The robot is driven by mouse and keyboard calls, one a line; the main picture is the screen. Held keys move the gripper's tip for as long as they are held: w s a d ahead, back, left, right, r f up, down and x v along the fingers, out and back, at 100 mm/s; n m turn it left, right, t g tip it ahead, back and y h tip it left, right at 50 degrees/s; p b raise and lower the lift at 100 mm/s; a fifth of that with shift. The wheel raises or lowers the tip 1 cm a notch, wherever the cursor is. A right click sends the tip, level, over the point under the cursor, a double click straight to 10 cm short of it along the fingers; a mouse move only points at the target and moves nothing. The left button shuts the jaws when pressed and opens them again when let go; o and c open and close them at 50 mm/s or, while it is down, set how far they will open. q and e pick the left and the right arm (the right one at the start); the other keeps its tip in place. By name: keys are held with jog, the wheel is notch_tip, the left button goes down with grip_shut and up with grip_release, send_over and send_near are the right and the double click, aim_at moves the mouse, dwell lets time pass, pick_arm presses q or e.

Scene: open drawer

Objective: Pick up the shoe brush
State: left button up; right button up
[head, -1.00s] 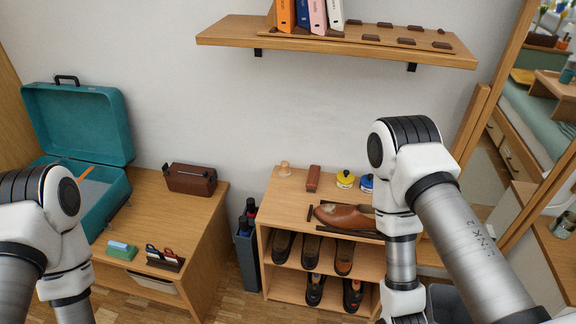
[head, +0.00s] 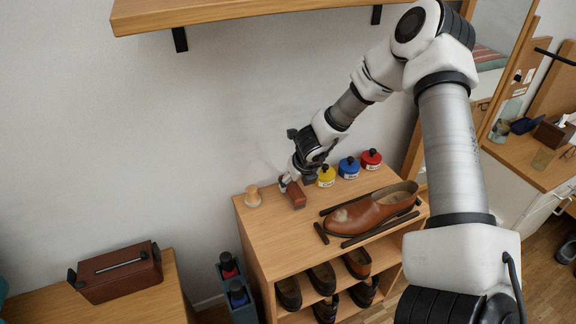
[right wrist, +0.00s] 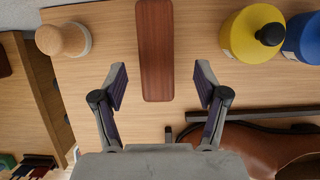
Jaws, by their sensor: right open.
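The shoe brush, a reddish-brown wooden block (head: 297,197), lies on top of the shoe rack behind the brown shoe. In the right wrist view the brush (right wrist: 155,45) runs lengthwise, its near end between the fingertips, with a gap on each side. My right gripper (head: 291,183) is at the brush, partly hidden by its own wrist in the head view. In the right wrist view the gripper (right wrist: 161,86) is open, with nothing held. My left gripper is out of view.
A wooden knob-shaped item (head: 252,197) stands left of the brush. Yellow (head: 326,177), blue (head: 348,168) and red (head: 371,160) polish jars stand to its right. A brown leather shoe (head: 370,211) lies in front, with dark strips around it. A wall shelf (head: 230,12) is above.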

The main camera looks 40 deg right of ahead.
aim_at(293, 187)
jog(key=b+x, duration=0.1)
jog(key=x, duration=0.4)
jog(key=shift+w+a+f, duration=0.1)
jog(key=shift+w, duration=0.1)
jog(key=shift+s, duration=0.1)
jog(key=shift+c, duration=1)
jog(key=c, duration=1.1)
